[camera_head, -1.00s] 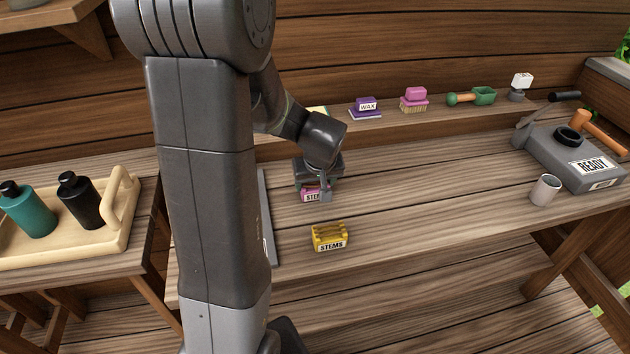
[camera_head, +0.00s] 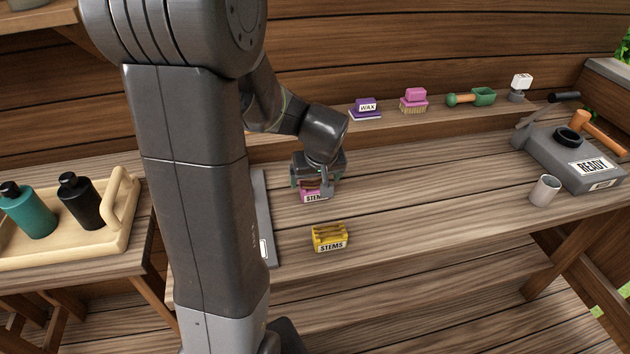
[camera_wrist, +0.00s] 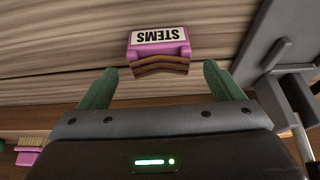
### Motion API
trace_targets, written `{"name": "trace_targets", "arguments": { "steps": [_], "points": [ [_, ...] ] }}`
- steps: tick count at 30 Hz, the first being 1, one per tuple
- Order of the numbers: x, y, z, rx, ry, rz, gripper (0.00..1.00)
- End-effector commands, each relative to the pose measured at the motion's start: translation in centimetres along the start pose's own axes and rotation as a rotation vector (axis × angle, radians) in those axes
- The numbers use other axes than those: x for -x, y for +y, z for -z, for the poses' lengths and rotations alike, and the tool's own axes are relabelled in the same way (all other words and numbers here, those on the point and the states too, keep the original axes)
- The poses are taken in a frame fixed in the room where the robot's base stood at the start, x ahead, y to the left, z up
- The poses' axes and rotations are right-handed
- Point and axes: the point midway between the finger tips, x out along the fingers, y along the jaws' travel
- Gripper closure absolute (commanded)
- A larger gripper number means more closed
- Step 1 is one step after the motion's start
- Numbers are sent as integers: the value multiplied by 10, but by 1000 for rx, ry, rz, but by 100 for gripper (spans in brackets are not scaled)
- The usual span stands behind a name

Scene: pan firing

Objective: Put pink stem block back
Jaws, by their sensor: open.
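The pink stem block (camera_head: 312,196) with a "STEMS" label stands on the workbench, left of its middle. It also shows in the wrist view (camera_wrist: 158,48), label upside down, with brown ridged stems on the side toward me. My gripper (camera_head: 318,184) is just above and behind it in the head view and partly hides it. In the wrist view my two green fingers (camera_wrist: 160,85) are spread apart, with the block ahead of and between their tips. I cannot tell whether a finger touches it.
A yellow stems block (camera_head: 330,237) stands in front. A flat grey plate (camera_head: 262,225) lies left, partly hidden by my arm. A wax block (camera_head: 366,108), pink brush (camera_head: 414,101) and green scoop (camera_head: 472,97) stand on the back ledge. A cup (camera_head: 545,190) and grey "READY" box (camera_head: 572,158) are right.

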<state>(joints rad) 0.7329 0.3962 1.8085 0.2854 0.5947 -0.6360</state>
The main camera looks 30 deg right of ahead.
Motion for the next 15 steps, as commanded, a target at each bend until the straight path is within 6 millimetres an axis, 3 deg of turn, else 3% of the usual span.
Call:
{"name": "trace_targets", "arguments": {
  "steps": [9, 15],
  "points": [
    [62, 1, 1, 0, 5, -3, 13],
    [87, 0, 0, -2, 3, -1, 13]
  ]
}}
